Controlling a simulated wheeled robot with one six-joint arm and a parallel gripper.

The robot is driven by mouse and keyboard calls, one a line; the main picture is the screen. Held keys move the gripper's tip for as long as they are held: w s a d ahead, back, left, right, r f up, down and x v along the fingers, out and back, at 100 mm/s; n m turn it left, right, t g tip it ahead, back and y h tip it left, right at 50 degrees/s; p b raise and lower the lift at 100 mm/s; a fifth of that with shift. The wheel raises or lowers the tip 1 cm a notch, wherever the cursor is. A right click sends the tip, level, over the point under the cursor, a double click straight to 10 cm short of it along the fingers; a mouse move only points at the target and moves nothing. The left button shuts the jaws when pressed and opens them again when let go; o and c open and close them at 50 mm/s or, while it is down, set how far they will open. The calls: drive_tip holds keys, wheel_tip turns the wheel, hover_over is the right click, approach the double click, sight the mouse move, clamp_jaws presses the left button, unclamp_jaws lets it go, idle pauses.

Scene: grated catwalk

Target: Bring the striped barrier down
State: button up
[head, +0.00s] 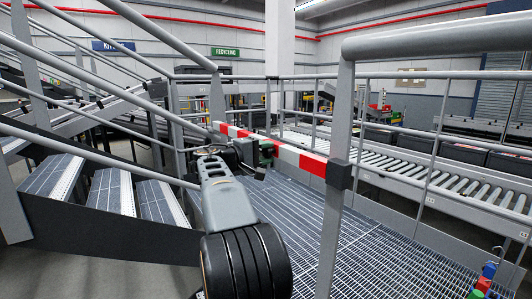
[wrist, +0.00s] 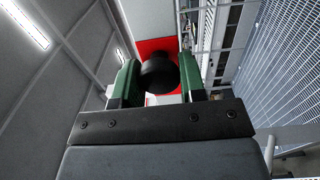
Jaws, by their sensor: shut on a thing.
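The striped barrier (head: 289,154) is a red and white bar. In the head view it runs roughly level across the gap in the railing, from a black block (head: 341,175) on the near grey post to the far left side. My gripper (head: 262,150) is at the middle of the bar, with its green fingers partly hidden by my arm. In the wrist view my gripper (wrist: 158,76) is shut on a round black knob (wrist: 159,74), with one finger on each side. The red and white bar (wrist: 150,46) shows right behind the knob.
Grey stairs (head: 110,190) with a handrail rise at the left. The grated catwalk floor (head: 370,255) is clear beyond the bar. A roller conveyor (head: 450,185) with dark bins runs along the right behind railings. The near post (head: 335,215) stands close to my arm.

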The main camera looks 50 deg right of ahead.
drive_tip(key=shift+f, duration=0.35)
drive_tip(key=o, duration=0.9)
drive_tip(key=shift+r, duration=0.1)
drive_tip(key=shift+a, duration=0.1)
drive_tip(key=b+v, duration=0.2)
drive_tip(key=v, duration=1.1)
drive_tip(key=shift+a, duration=0.25)
drive_tip(key=shift+w, duration=0.15)
